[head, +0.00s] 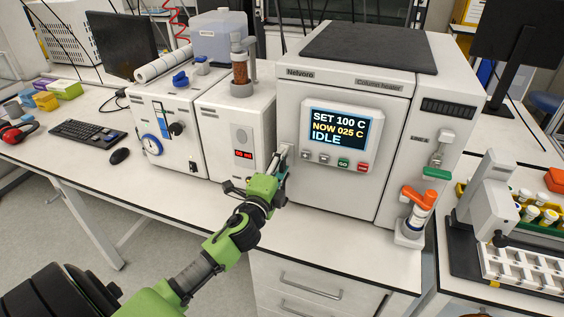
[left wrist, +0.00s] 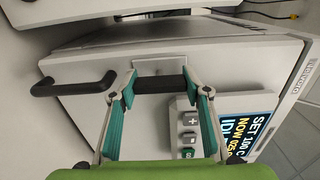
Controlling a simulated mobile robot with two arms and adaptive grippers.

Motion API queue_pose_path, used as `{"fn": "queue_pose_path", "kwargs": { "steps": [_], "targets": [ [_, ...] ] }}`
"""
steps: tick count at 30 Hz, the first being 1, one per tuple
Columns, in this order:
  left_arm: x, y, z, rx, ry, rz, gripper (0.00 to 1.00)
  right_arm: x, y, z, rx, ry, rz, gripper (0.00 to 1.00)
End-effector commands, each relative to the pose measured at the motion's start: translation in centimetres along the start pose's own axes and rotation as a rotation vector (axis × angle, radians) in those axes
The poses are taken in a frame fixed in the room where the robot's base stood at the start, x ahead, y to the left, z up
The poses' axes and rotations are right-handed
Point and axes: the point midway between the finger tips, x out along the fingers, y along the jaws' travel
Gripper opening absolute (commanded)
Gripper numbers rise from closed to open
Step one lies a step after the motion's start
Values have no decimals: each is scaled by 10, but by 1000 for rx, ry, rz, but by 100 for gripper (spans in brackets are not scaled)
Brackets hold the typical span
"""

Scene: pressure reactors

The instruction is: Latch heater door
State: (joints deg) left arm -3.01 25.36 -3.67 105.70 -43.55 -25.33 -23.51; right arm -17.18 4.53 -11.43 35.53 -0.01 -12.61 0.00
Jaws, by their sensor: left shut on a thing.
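The column heater (head: 320,85) is a white box with a dark mat on top. Its front door (head: 350,190) carries a display (head: 338,128) reading SET 100 C, NOW 025 C, IDLE. The door looks flush with the body; a small gap cannot be ruled out. My left gripper (head: 280,168) is at the door's left edge, by a small grey plate (head: 287,150). My right gripper is out of view.
An orange-levered fitting (head: 418,198) is at the heater's right front. A vial rack (head: 540,215) is further right. The bench front (head: 180,215) is clear.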

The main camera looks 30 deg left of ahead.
Motion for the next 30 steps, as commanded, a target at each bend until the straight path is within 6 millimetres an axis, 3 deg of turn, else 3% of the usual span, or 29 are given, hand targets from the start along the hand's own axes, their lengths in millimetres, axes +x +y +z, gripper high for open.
{"fn": "queue_pose_path", "kwargs": {
  "steps": [12, 13, 15, 25, 30],
  "targets": [
    [0, 0, 0, 11, 0, 0, 22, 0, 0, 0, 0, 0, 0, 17],
    [0, 0, 0, 11, 0, 0, 51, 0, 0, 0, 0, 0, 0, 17],
    [0, 0, 0, 10, 0, 0, 61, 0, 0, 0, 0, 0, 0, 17],
    [-1, 0, 0, 8, 0, 1, 61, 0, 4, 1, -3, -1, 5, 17],
    [-16, 2, -1, 6, 2, 2, 61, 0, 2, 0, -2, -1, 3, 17]
  ]
}}
